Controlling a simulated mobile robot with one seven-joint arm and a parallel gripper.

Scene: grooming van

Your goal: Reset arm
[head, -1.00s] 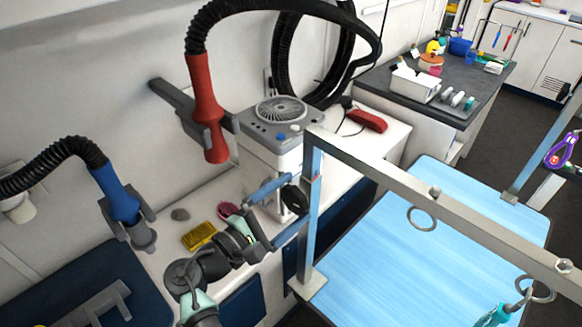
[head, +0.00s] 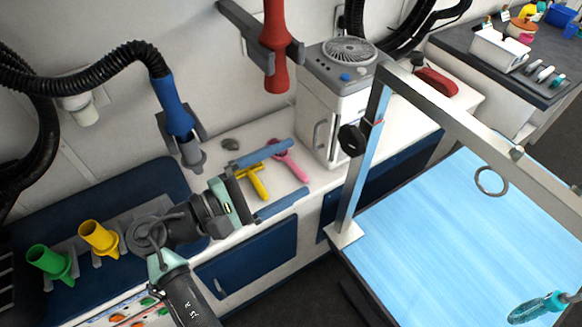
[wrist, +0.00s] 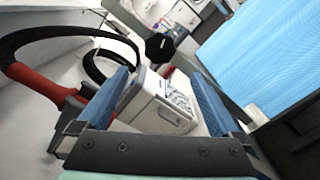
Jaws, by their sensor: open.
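My gripper (head: 272,177) is open, with its two blue fingers apart and nothing seen between them. In the head view it hangs over the white counter (head: 318,177), in front of a yellow tool (head: 257,186) and a pink tool (head: 288,160) that lie there. A finger partly covers the yellow tool. In the wrist view the open fingers (wrist: 165,105) frame a white box-shaped machine (wrist: 158,108) that stands beyond them.
The grey-topped dryer unit (head: 335,100) stands right of my gripper. A metal post (head: 360,180) rises at the blue grooming table (head: 450,240). Blue (head: 176,110) and red (head: 274,45) hose nozzles hang on the wall. Green (head: 50,262) and yellow (head: 98,238) nozzles stand at left.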

